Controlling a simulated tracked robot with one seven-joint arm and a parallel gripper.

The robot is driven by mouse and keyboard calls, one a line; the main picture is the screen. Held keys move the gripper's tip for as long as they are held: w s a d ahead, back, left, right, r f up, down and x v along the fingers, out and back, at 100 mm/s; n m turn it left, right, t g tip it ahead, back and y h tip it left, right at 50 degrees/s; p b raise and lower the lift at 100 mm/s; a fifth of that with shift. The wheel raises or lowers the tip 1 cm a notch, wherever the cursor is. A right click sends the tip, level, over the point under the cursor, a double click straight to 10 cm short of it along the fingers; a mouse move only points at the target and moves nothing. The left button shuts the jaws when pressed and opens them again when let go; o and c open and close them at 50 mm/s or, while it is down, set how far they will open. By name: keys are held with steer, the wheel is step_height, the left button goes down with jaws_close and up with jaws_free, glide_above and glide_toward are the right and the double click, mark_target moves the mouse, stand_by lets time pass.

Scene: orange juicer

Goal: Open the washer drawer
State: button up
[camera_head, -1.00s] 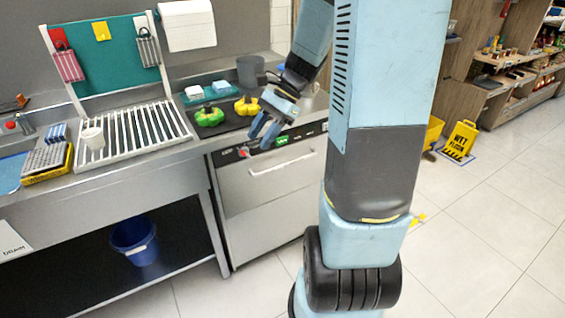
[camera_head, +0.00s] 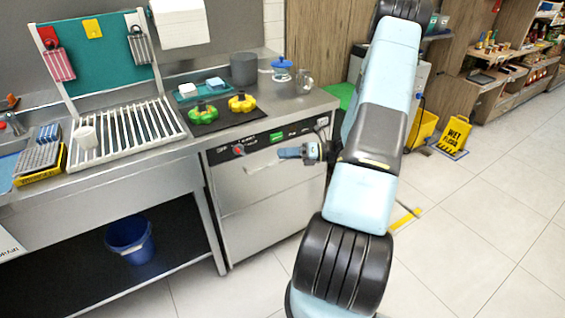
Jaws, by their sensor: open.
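The washer (camera_head: 267,208) is a steel under-counter unit with a black control strip. Its front door, the washer drawer (camera_head: 235,184), looks closed, with a light bar handle (camera_head: 262,168) across its top. My gripper (camera_head: 279,153) is at the right part of the washer front, close to the handle's right end. It points left and is open, with nothing seen between its fingers. I cannot tell whether it touches the handle. My gripper and wrist hide part of the washer front's right side.
On the counter above are a green juicer part (camera_head: 203,112), a yellow one (camera_head: 242,102), a grey container (camera_head: 243,69), a blue-lidded jar (camera_head: 282,69) and a glass mug (camera_head: 304,81). A blue bucket (camera_head: 131,238) stands under the sink at left. Floor before the washer is clear.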

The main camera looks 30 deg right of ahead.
mark_target(282, 161)
steer(key=s+d+f+m+t+h, duration=0.1)
steer(key=d+f+m+t+h, duration=0.2)
steer(key=d+f+m+t, duration=0.3)
steer(key=s+d+f+m+t+h, duration=0.1)
steer(key=d+f+m+t+h, duration=0.25)
steer(key=f+m, duration=0.55)
steer(key=x, duration=1.3)
steer(key=shift+w+r, duration=0.25)
steer(key=shift+w, duration=0.15)
steer(key=shift+c, duration=0.4)
jaws_close()
